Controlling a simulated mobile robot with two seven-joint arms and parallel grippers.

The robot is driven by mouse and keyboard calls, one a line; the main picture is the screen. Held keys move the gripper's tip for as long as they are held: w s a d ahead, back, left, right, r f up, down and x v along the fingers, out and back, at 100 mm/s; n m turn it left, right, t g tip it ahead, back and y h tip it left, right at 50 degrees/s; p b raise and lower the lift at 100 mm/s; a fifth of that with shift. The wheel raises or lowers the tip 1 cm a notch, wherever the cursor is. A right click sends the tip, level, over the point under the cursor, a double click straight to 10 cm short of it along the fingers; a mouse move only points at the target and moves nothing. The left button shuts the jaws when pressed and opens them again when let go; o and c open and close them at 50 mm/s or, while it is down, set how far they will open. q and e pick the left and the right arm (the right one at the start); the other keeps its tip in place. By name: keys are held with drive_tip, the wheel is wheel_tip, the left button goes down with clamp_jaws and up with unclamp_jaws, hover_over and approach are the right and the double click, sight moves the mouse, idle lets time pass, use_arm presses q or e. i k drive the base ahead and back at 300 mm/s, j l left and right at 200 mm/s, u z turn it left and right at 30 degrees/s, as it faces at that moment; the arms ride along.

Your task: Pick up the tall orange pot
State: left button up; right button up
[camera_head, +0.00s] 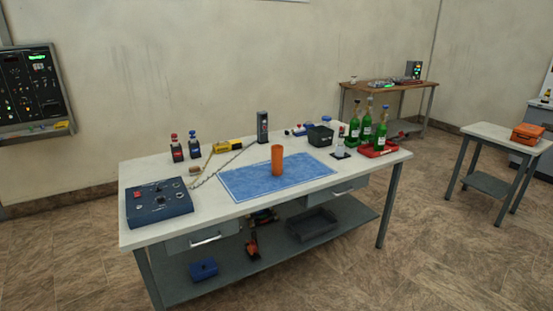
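The tall orange pot (277,160) stands upright on a blue mat (240,184) near the middle of the white-topped workbench (165,229). Nothing touches the pot and it shows in full. Neither of my grippers shows in the head view.
A blue control box (158,201) sits at the bench's left end. A yellow tool (228,146) with a chain, a grey upright device (262,127), a black bin (320,136) and green bottles (366,126) in a red tray (377,151) stand around the mat. Floor lies open in front.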

sight(277, 161)
drive_tip(key=i+l+u, duration=0.3)
drive_tip(key=i+l, duration=1)
